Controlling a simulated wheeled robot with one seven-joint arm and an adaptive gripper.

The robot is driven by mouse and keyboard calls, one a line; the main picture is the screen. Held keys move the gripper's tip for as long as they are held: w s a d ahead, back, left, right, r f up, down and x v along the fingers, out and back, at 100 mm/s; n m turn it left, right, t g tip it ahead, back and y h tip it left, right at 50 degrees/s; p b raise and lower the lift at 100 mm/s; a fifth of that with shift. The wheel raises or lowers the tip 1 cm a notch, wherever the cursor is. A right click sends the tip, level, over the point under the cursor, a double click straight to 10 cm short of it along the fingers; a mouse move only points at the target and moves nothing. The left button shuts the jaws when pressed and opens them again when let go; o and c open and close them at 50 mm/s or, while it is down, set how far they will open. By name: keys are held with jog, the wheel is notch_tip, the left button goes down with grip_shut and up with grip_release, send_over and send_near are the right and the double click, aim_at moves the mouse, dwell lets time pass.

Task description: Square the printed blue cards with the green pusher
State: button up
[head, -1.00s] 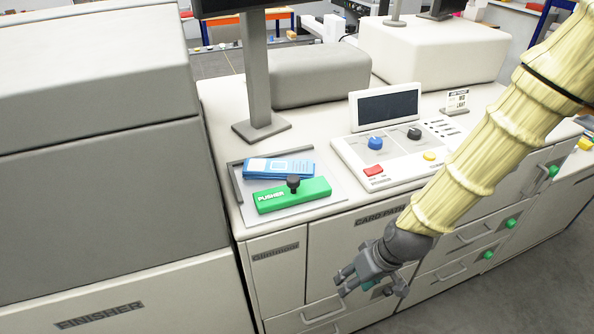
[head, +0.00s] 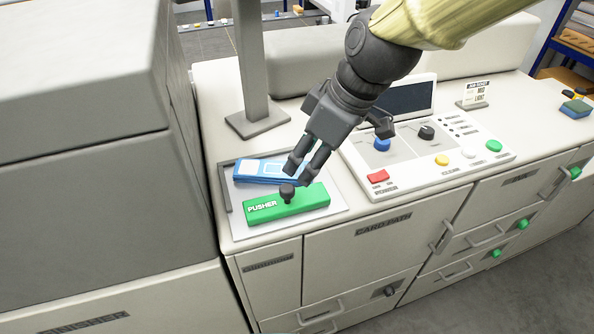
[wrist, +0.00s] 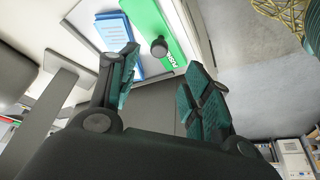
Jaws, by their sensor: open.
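The green pusher (head: 300,204) is a flat bar with a black knob (head: 287,191) on top. It lies along the front of a light tray (head: 240,227). The printed blue cards (head: 262,170) lie in a slightly fanned stack just behind it, partly hidden by my fingers. My gripper (head: 298,175) is open and empty, above the tray near the knob, pointing down and left. In the wrist view the pusher (wrist: 178,42), its knob (wrist: 159,47) and the cards (wrist: 116,31) show beyond my open fingers (wrist: 165,85).
A control panel (head: 470,172) with a screen and coloured buttons stands right of the tray. A grey post (head: 255,75) rises behind it. The tall finisher cabinet (head: 80,130) bounds the left side. The counter's front edge is close to the tray.

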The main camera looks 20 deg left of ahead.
aim_at(288, 188)
jog(key=shift+p+x, duration=1.35)
jog(key=shift+x, duration=3.8)
jog(key=shift+c, duration=0.2)
